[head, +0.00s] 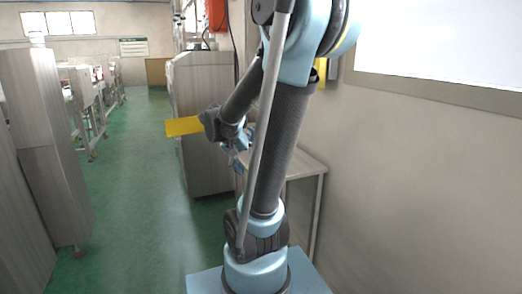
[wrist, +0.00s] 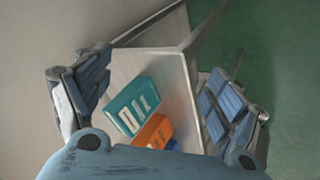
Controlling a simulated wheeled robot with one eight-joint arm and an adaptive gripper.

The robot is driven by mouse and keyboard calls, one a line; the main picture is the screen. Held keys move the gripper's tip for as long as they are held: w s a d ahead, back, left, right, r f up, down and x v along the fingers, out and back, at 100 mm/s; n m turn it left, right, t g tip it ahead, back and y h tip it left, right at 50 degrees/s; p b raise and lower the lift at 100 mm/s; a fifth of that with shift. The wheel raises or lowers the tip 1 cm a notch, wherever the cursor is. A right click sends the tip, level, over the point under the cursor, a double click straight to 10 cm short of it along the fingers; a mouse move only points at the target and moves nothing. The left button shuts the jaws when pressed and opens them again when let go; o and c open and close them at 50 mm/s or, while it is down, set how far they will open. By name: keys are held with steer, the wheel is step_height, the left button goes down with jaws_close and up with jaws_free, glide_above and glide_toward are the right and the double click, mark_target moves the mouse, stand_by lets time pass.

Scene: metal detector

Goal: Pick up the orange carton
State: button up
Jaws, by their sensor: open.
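The orange carton (wrist: 152,132) lies on a light grey table in the wrist view, beside a teal carton (wrist: 132,104) with white lettering. Its near end is partly hidden by my gripper's body at the bottom of the picture. My gripper (wrist: 158,92) is open and empty, with one blue-padded finger on each side of the cartons in the picture. How far the fingertips are above the cartons I cannot tell. In the head view my gripper (head: 237,158) is small and partly behind my arm, and no carton can be made out there.
A blue item (wrist: 171,145) sits close to the orange carton. The grey table (head: 307,164) stands against the right wall, next to a tall grey cabinet (head: 205,90) with a yellow panel (head: 183,126) near it. Green floor (head: 135,170) is open to the left, beside grey machines (head: 50,140).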

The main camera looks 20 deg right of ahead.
steer(key=w+d+r+m+h, duration=0.2)
steer(key=w+m+h, duration=0.3)
steer(key=w, duration=0.8)
steer(key=w+a+f+m+h, duration=0.2)
steer(key=w+a+m+h, duration=0.45)
steer(key=w, duration=0.45)
steer(key=d, duration=0.6)
steer(key=w+d, duration=0.1)
steer(key=d, duration=1.1)
steer(key=shift+w+f, duration=0.1)
steer(key=shift+w, duration=0.15)
steer(key=c, duration=1.2)
